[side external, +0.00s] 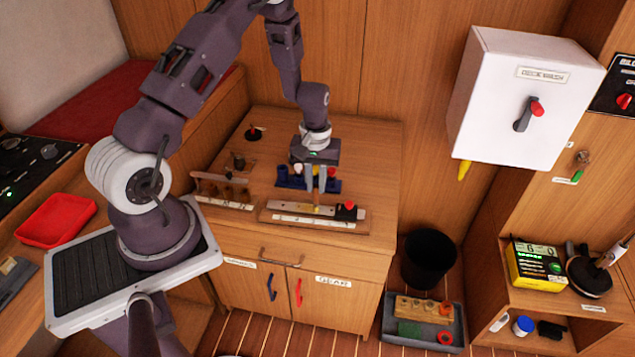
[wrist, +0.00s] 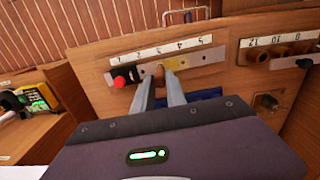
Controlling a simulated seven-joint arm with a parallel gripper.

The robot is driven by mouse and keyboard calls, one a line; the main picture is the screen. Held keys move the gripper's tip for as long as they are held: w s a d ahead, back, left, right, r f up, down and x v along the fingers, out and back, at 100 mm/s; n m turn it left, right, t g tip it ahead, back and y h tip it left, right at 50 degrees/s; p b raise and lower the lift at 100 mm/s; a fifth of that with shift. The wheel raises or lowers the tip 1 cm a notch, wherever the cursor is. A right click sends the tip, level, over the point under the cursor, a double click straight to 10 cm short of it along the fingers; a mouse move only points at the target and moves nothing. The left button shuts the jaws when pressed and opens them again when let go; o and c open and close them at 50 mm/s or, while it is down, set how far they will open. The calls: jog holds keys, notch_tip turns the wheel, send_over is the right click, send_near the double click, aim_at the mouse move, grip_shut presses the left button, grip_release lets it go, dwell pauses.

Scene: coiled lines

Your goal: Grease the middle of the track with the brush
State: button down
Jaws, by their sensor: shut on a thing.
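The track is a metal strip (side external: 287,207) on a wooden board near the cabinet top's front edge, with a numbered white label along it; it also shows in the wrist view (wrist: 207,57). A black slider with a red knob (side external: 347,209) sits near one end, right in the side view and left in the wrist view (wrist: 120,80). My gripper (side external: 316,194) points down over the middle of the track. Its fingers are shut on the brush (wrist: 160,73), a small brown piece between the fingertips. A yellowish patch lies at its tip; whether bristles touch the metal is unclear.
A blue holder (side external: 293,180) stands just behind the track. A rack with several wooden pegs (side external: 224,192) stands to its left. A small red-knobbed piece (side external: 253,133) is at the back left. The cabinet top's back right is clear.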

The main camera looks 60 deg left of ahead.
jog(key=shift+s+a, duration=0.1)
jog(key=shift+s+a, duration=0.4)
jog(key=shift+s, duration=0.05)
jog(key=shift+s+a, duration=0.45)
jog(key=shift+s, duration=0.1)
jog(key=shift+s+a, duration=0.45)
jog(key=shift+s, duration=0.05)
jog(key=shift+s+a, duration=0.45)
jog(key=shift+s, duration=0.1)
